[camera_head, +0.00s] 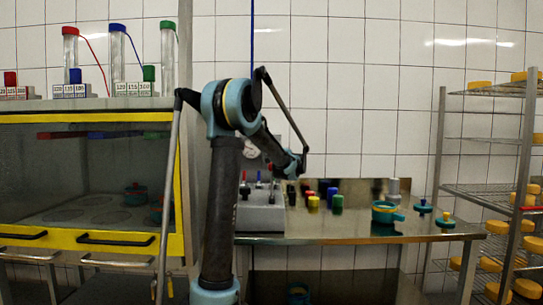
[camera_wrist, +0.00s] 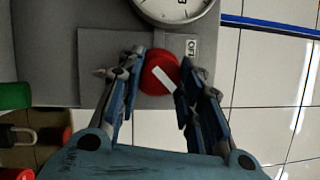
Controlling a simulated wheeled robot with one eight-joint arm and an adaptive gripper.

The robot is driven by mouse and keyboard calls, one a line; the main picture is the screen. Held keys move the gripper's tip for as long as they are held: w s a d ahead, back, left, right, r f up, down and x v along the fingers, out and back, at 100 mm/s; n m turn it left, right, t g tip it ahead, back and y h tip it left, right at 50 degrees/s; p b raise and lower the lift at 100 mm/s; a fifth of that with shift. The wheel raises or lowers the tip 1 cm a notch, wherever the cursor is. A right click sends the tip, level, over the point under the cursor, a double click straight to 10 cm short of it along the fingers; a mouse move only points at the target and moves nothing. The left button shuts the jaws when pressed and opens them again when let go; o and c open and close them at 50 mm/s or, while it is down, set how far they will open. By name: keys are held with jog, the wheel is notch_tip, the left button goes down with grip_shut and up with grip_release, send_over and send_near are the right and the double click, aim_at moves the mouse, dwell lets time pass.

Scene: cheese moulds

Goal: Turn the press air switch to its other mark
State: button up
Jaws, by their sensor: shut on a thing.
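The press air switch is a red round knob (camera_wrist: 150,82) with a white pointer bar, on a grey panel (camera_wrist: 100,48) in the wrist view. The bar slants across the knob, its upper end to the left and its lower end to the right.
A round gauge (camera_wrist: 176,8) sits just above the panel. Below my gripper in the head view, a grey box (camera_head: 260,217) stands on the metal bench (camera_head: 345,228), with several coloured pieces and a teal pot (camera_head: 384,213) to its right. A yellow-framed cabinet (camera_head: 120,242) is left; a cheese rack (camera_head: 440,130) is right.

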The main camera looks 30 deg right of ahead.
jog(key=shift+f, duration=0.15)
jog(key=o, duration=1.1)
jog(key=shift+c, duration=0.2)
